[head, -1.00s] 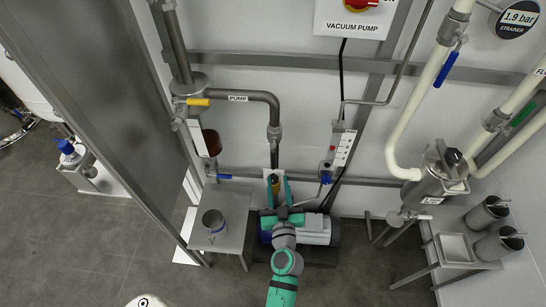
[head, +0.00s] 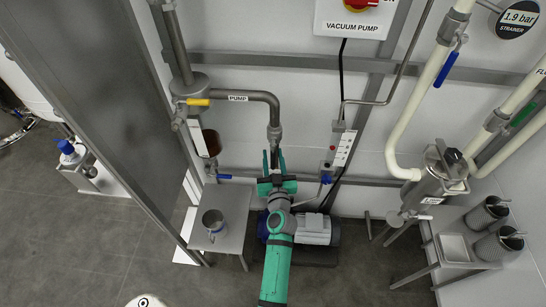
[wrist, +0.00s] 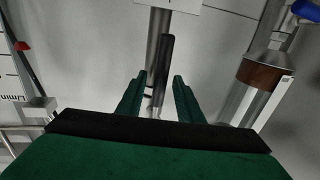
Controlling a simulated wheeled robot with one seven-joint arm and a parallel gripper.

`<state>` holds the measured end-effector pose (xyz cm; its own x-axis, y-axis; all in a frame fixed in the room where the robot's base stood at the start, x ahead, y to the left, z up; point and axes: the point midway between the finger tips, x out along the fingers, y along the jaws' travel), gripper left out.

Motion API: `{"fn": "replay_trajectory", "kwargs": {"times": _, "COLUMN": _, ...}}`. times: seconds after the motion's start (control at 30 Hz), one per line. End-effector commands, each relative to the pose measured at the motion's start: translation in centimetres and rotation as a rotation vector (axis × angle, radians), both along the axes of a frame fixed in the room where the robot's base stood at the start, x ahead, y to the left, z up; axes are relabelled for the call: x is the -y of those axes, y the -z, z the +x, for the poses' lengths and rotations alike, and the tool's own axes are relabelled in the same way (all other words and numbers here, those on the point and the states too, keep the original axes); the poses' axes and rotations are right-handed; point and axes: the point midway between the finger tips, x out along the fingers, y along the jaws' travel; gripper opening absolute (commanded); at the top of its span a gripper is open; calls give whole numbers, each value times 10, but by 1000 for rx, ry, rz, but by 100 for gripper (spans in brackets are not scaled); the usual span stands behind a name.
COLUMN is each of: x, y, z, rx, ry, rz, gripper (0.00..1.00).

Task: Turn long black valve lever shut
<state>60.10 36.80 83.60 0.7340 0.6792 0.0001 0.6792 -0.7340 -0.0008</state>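The long black lever (wrist: 166,65) shows in the wrist view, standing lengthwise in front of a grey vertical pipe. Its lower end reaches down between the two green fingers of my gripper (wrist: 160,85), with a gap on each side. My gripper is open and holds nothing. In the head view my gripper (head: 274,160) is in front of the vertical pipe below the PUMP label, above the pump. My arm and gripper cover that part of the pipe, so I cannot make out the lever clearly there.
A yellow-handled valve (head: 198,102) and a blue lever (head: 224,176) are to the left. A small steel table (head: 230,240) with a steel cup (head: 213,222) stands at lower left. The pump (head: 315,230) is below my gripper. A white panel (head: 345,149) is to the right.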

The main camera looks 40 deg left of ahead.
Motion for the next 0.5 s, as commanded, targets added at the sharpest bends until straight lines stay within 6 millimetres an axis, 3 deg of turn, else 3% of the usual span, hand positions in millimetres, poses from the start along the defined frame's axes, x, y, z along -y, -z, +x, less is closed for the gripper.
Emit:
{"fn": "replay_trajectory", "kwargs": {"times": 0.27, "x": -1, "y": 0, "z": 1, "rx": 1, "ry": 0, "rz": -1, "gripper": 33}}
{"fn": "replay_trajectory", "kwargs": {"times": 0.4, "x": -1, "y": 0, "z": 1, "rx": 1, "ry": 0, "rz": -1, "gripper": 0}}
{"fn": "replay_trajectory", "kwargs": {"times": 0.5, "x": -1, "y": 0, "z": 1, "rx": 1, "ry": 0, "rz": -1, "gripper": 0}}
